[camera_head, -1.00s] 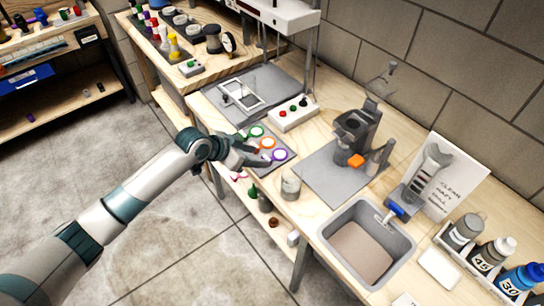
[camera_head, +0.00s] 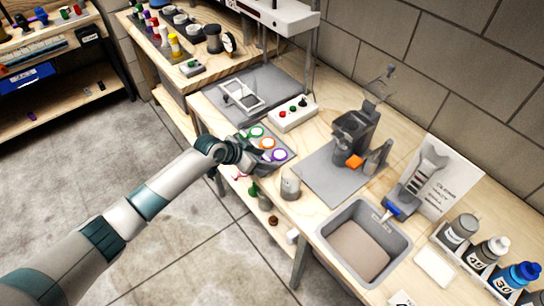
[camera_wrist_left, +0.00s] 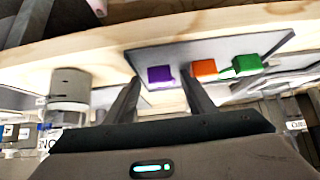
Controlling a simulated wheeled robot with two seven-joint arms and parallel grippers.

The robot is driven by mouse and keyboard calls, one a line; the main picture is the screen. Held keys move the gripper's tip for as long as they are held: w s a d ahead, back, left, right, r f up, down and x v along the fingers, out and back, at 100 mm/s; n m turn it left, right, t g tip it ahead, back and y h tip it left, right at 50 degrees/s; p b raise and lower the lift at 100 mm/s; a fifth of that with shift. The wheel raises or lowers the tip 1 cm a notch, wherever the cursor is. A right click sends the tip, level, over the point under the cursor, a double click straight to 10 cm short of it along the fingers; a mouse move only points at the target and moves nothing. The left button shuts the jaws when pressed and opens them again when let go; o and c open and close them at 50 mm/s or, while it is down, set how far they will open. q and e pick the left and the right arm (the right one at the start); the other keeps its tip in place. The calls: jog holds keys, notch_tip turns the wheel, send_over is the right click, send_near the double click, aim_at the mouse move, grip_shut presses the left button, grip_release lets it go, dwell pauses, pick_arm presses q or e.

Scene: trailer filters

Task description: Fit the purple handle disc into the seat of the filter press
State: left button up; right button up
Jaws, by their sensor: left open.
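The purple handle disc (camera_head: 279,155) lies on a grey mat (camera_head: 290,163) near the front edge of the bench, beside an orange disc (camera_head: 267,143) and a green disc (camera_head: 256,132). My left gripper (camera_head: 268,162) is open and empty beside the mat. In the left wrist view the purple handle (camera_wrist_left: 160,76) shows ahead between the open fingers; whether they reach around it I cannot tell. The dark grey press (camera_head: 355,130), likely the filter press, stands on another grey mat to the right. Its seat is not clear to see. My right gripper is not in view.
A grey cup-like container (camera_head: 290,184) stands just right of the disc mat. A control box (camera_head: 293,114) with coloured buttons is behind the discs. A sink (camera_head: 364,243) and a bottle rack (camera_head: 478,258) lie farther right.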

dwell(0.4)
pick_arm(q)
jog(key=c, duration=1.1)
jog(key=shift+r, duration=0.1)
jog(key=shift+r+b, duration=1.35)
jog(key=shift+r, duration=3.6)
